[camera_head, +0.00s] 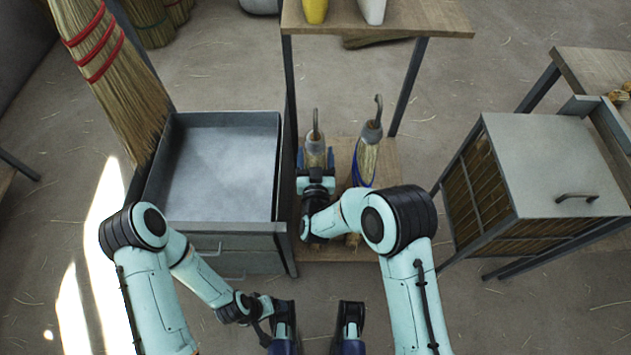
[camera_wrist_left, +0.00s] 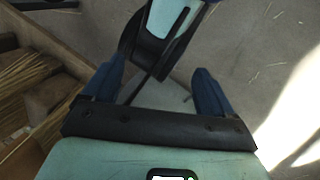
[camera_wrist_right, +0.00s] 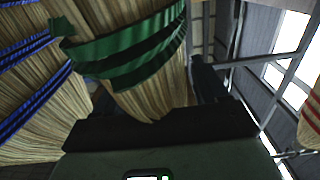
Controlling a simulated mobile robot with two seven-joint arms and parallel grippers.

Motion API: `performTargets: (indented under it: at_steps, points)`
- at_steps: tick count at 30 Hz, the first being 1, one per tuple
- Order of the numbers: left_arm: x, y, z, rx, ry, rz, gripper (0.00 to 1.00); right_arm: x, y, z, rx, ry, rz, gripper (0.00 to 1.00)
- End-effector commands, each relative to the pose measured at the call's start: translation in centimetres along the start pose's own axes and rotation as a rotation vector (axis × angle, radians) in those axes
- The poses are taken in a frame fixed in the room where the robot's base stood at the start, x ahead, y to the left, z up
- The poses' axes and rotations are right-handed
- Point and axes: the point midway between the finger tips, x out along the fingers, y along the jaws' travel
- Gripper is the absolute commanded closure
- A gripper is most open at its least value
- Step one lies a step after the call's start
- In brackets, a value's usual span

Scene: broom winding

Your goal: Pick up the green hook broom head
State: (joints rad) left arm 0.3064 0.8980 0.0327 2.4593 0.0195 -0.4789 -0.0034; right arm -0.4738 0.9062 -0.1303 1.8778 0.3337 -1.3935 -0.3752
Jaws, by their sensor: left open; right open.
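The green hook broom head (camera_wrist_right: 130,50) fills the upper middle of the right wrist view, with straw bristles and green bands. In the head view, the broom head with a grey hooked top (camera_head: 315,146) stands on the low shelf, its lower part hidden behind my right gripper. My right gripper (camera_head: 315,158) is open, with its blue fingers at either side of that broom head. In the right wrist view one finger shows right of the bristles; the other is hidden. Contact cannot be told. My left gripper (camera_head: 317,340) is open and empty at the bottom centre; its blue fingers (camera_wrist_left: 155,88) are spread.
A blue-banded hook broom head (camera_head: 367,160) stands close right of my right gripper. A metal drawer bin (camera_head: 225,212) is at left, with a large red-banded broom (camera_head: 110,75) behind it. A wooden table (camera_head: 440,18) stands above the shelf. A grey-topped cabinet (camera_head: 545,160) is at right.

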Motion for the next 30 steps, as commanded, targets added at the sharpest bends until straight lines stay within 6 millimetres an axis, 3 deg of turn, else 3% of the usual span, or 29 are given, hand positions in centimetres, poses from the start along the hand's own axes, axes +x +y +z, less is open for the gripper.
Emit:
performTargets:
  at_steps: [1, 6, 8, 20, 26, 30]
  points:
    - [0.0, 0.0, 0.0, 0.0, 0.0, 0.0, 0.14, 0.0, 0.0, 0.0, 0.0, 0.0, 0.0, 0.28]
    - [0.0, 0.0, 0.0, 0.0, 0.0, 0.0, 0.14, 0.0, 0.0, 0.0, 0.0, 0.0, 0.0, 0.83]
    - [0.0, 0.0, 0.0, 0.0, 0.0, 0.0, 0.14, 0.0, 0.0, 0.0, 0.0, 0.0, 0.0, 1.0]
    - [-0.2, 0.1, 0.2, 0.001, -0.006, 0.0, 0.14, 0.0, 0.0, -0.9, 0.002, 0.006, 0.0, 1.0]
    - [-0.8, 0.3, 1.1, 0.003, -0.029, 0.001, 0.14, 0.0, -0.1, -3.4, 0.003, 0.007, -0.001, 1.0]
    - [-1.4, 0.5, 2.0, 0.005, -0.055, 0.002, 0.14, 0.0, 0.0, -6.2, 0.004, 0.009, 0.001, 1.0]
